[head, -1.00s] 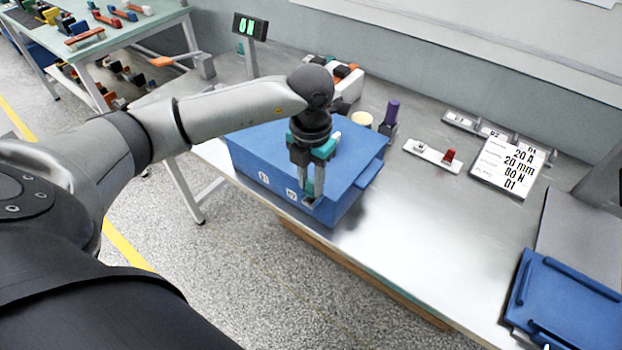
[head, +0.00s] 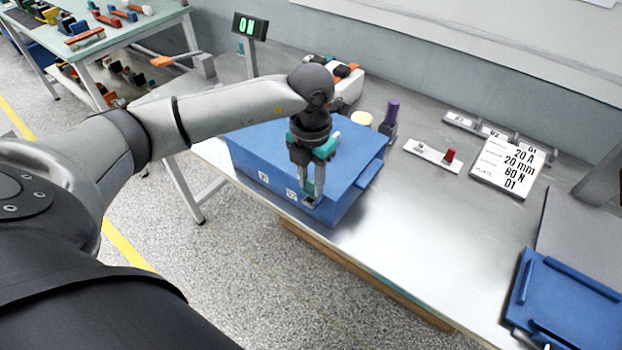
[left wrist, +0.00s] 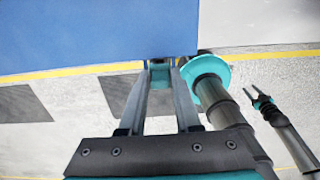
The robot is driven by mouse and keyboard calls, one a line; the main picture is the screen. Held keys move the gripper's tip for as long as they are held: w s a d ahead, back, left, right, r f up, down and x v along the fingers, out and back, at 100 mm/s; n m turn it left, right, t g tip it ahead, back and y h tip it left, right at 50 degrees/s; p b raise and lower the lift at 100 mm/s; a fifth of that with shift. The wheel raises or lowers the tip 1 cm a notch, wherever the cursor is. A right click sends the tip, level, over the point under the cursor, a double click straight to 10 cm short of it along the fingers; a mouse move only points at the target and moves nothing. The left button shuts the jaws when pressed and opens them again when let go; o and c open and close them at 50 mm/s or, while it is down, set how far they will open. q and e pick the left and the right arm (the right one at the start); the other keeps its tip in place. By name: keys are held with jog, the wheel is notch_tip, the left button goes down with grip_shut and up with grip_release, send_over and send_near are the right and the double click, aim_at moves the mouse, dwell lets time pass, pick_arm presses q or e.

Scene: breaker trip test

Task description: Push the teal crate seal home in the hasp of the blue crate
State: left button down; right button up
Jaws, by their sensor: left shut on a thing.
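The blue crate (head: 262,150) stands on the metal bench near its front left edge. My left gripper (head: 310,196) points down at the crate's front right corner, where the hasp sits. It is shut on the small teal crate seal (head: 309,188). In the left wrist view the seal (left wrist: 160,72) sits between the two fingertips, against the edge of the blue crate (left wrist: 80,35). The fingers hide much of the hasp, and I cannot tell how deep the seal sits.
A display post (head: 250,28) stands behind the crate. A blue tray (head: 570,300) is at the far right. The bench middle is clear.

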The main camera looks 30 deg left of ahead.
aim_at(311, 180)
pick_arm(q)
jog(key=shift+f+b, duration=1)
jog(key=shift+f, duration=0.25)
jog(key=c, duration=0.5)
grip_release()
notch_tip(311, 180, up, 15)
jog(key=shift+r+p, duration=0.15)
jog(key=shift+p, duration=0.6)
